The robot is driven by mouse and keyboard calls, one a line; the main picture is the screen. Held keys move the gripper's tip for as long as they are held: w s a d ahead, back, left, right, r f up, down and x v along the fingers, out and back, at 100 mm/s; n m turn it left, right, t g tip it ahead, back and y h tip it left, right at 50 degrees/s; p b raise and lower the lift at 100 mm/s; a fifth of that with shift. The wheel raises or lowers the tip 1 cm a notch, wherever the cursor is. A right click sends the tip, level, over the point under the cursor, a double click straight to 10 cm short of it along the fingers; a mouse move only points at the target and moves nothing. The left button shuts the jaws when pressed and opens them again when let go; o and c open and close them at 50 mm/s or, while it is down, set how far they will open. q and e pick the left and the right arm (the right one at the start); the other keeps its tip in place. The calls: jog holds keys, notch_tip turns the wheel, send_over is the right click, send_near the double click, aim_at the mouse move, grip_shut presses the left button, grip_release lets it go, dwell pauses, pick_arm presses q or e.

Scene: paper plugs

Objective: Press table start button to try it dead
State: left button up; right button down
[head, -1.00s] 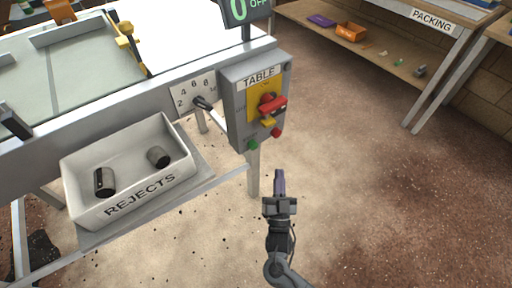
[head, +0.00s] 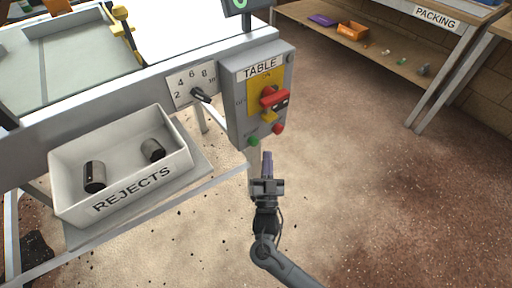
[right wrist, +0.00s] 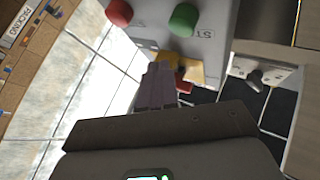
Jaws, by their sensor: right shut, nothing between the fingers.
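The grey TABLE control box (head: 240,101) hangs at the table's right end. Its green start button (head: 254,141) is at the lower left of the front, with a red button (head: 278,128) to its right. Above them a red switch piece (head: 273,99) sits on a yellow plate. My right gripper (head: 267,156) is shut and empty, pointing up just below and right of the green button, apparently apart from it. The right wrist view shows the green button (right wrist: 184,19) and red button (right wrist: 119,12) beyond the shut fingers (right wrist: 158,86). My left gripper is not in view.
The white REJECTS bin (head: 125,190) with two dark cylinders stands left of the box. A numbered dial (head: 195,88) is beside the box. A packing bench (head: 436,17) is at the back right. The floor right of my arm is clear.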

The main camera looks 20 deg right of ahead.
aim_at(254, 142)
jog(key=shift+w+a+b, duration=0.2)
jog(key=shift+w+b, duration=0.05)
jog(key=shift+w, duration=0.35)
jog(key=shift+w+a+b, duration=0.2)
jog(key=shift+w+b, duration=0.05)
jog(key=shift+w, duration=0.3)
dwell(0.8)
dwell(0.5)
jog(key=shift+w+a, duration=0.15)
jog(key=shift+w, duration=0.2)
jog(key=shift+w+b, duration=0.15)
jog(key=shift+b, duration=0.2)
